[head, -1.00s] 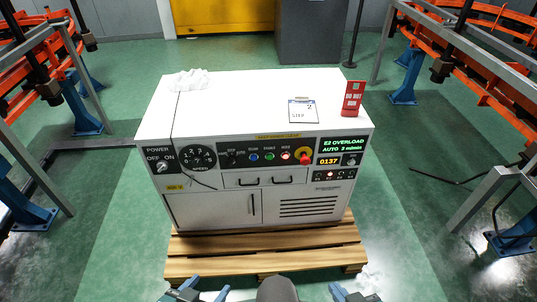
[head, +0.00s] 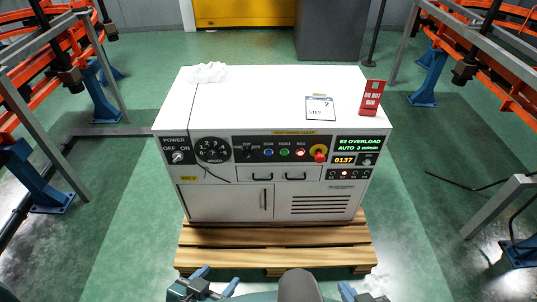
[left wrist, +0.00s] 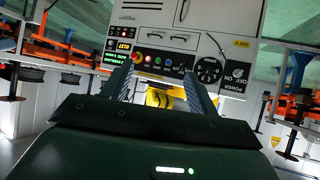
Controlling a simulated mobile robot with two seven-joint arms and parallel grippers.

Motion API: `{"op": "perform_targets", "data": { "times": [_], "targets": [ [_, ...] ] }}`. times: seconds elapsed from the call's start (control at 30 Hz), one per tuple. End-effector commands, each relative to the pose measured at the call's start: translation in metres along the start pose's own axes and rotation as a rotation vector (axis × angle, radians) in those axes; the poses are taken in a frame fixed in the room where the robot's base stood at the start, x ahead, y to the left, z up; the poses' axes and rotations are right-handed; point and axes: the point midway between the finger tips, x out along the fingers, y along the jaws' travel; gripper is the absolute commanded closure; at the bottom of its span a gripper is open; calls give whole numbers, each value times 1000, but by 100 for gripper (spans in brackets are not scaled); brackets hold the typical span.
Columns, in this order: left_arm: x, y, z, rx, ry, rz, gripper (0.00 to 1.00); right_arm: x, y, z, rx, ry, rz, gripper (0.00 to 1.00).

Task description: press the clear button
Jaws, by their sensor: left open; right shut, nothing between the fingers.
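The white control cabinet (head: 270,95) stands ahead, with a black button panel (head: 265,150) on its front. The panel has blue, green and red buttons and a red emergency stop (head: 320,153) on a yellow base. Right of it, a green-lettered display (head: 359,144) reads E2 OVERLOAD, above a 0137 counter (head: 344,160). A small button (head: 367,161) sits beside the counter; I cannot read which control is labelled clear. My left gripper (head: 213,282) is open and empty, low in front of the cabinet. The left wrist view shows its fingers (left wrist: 160,85) with the panel upside down beyond. My right gripper (head: 357,291) is shut and empty, partly cut off.
The cabinet rests on a wooden pallet (head: 275,255). Orange conveyor frames stand on both sides.

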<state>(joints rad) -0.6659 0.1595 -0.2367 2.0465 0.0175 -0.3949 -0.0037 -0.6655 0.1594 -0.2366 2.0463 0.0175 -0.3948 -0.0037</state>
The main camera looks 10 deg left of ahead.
Motion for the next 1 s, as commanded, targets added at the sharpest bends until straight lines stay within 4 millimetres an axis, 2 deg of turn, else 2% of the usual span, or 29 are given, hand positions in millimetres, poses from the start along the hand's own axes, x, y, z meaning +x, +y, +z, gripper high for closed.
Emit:
{"op": "perform_targets", "data": {
  "times": [0.07,0.7,1.0],
  "targets": [
    [0,0,0,0,0,0,48,0,0,0,0,0,0,100],
    [0,0,0,1,1,-1,100,0,0,-1,0,1,0,100],
    [0,0,-1,1,2,0,100,0,0,-1,0,2,0,100]
  ]
}}
